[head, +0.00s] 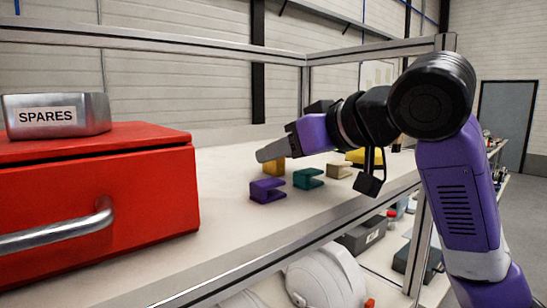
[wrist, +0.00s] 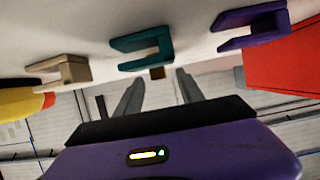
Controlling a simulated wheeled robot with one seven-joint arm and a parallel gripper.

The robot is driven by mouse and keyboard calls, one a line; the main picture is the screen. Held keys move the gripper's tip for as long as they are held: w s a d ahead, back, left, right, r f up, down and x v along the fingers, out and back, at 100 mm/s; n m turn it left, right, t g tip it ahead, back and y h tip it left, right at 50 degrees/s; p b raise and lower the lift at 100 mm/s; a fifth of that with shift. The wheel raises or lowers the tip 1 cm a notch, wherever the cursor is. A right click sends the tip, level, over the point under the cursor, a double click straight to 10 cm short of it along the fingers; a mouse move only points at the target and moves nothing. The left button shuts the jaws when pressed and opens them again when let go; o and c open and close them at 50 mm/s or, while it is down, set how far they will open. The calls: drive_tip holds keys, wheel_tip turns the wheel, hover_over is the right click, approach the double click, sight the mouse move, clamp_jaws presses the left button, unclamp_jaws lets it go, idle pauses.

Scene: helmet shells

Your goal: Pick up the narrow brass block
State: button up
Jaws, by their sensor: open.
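The narrow brass block (head: 274,167) stands on the pale shelf top, behind the purple and teal notched pieces. My gripper (head: 265,153) is over it in the head view and hides its upper part. In the wrist view a small bit of the brass block (wrist: 158,73) shows between the two open fingertips, and the teal piece covers part of it. My gripper is open with nothing held. I cannot tell whether the fingers touch the block.
A purple notched piece (head: 267,190), a teal one (head: 308,178) and a tan one (head: 340,170) stand nearby. A yellow object (head: 368,157) is farther right. A red toolbox (head: 90,190) bearing a SPARES bin (head: 57,114) stands left. White shells (head: 325,275) lie below.

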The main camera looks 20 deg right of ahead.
drive_tip(key=shift+c, duration=0.4)
clamp_jaws()
